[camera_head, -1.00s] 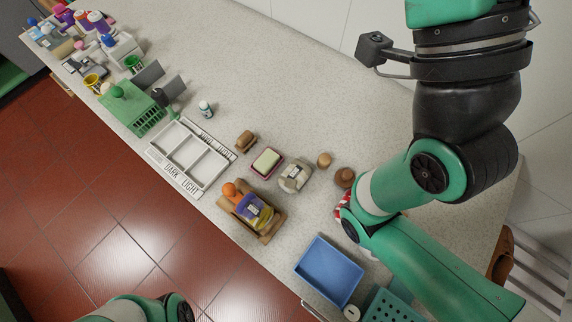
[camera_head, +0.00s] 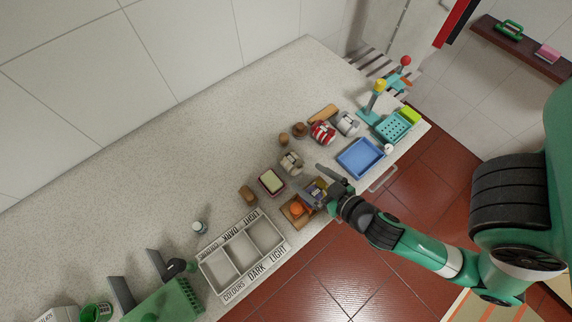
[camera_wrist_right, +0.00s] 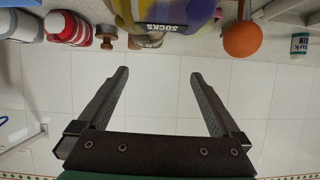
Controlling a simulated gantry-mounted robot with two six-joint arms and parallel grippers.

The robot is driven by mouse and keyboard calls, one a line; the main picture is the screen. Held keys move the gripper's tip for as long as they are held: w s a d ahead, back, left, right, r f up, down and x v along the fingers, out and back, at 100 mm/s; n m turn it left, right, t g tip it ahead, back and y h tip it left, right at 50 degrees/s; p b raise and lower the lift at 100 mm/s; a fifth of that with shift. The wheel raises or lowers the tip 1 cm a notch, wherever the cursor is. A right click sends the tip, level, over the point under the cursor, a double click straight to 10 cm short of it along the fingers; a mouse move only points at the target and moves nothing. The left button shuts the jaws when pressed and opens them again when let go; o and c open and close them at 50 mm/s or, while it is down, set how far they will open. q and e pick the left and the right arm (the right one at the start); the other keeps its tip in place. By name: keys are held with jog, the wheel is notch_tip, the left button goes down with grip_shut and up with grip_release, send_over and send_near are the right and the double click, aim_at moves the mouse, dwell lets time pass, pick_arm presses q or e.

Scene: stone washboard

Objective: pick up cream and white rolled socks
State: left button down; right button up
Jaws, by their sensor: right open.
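A cream and white rolled bundle (camera_head: 292,163) with a small dark label lies on the counter in the head view, behind the wooden tray. A second pale, whitish-grey roll (camera_head: 347,123) lies farther right, beside a red and white roll (camera_head: 322,132); I cannot tell for sure which pale roll is the named socks. My right gripper (camera_head: 314,183) is open and empty, above the counter by the wooden tray. In the wrist view its fingers (camera_wrist_right: 158,74) are spread apart, near a yellow and purple bundle (camera_wrist_right: 175,14) labelled SOCKS. My left gripper is not in view.
A blue tray (camera_head: 360,158) is right, a compartment tray (camera_head: 242,253) left. The counter's back is clear.

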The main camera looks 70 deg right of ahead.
jog(key=s, duration=0.1)
jog(key=s+d, duration=0.1)
jog(key=s, duration=0.1)
jog(key=shift+d+f+g+p, duration=0.15)
jog(key=shift+d+g+p, duration=0.1)
jog(key=shift+g+p, duration=0.15)
jog(key=shift+w+f, duration=0.25)
jog(key=shift+w, duration=0.15)
send_near(294, 162)
jog(key=x, duration=0.3)
jog(key=shift+w+d, duration=0.1)
jog(key=shift+d, duration=0.15)
jog(key=x, duration=0.5)
jog(key=shift+w+f, duration=0.25)
jog(key=c, duration=1.4)
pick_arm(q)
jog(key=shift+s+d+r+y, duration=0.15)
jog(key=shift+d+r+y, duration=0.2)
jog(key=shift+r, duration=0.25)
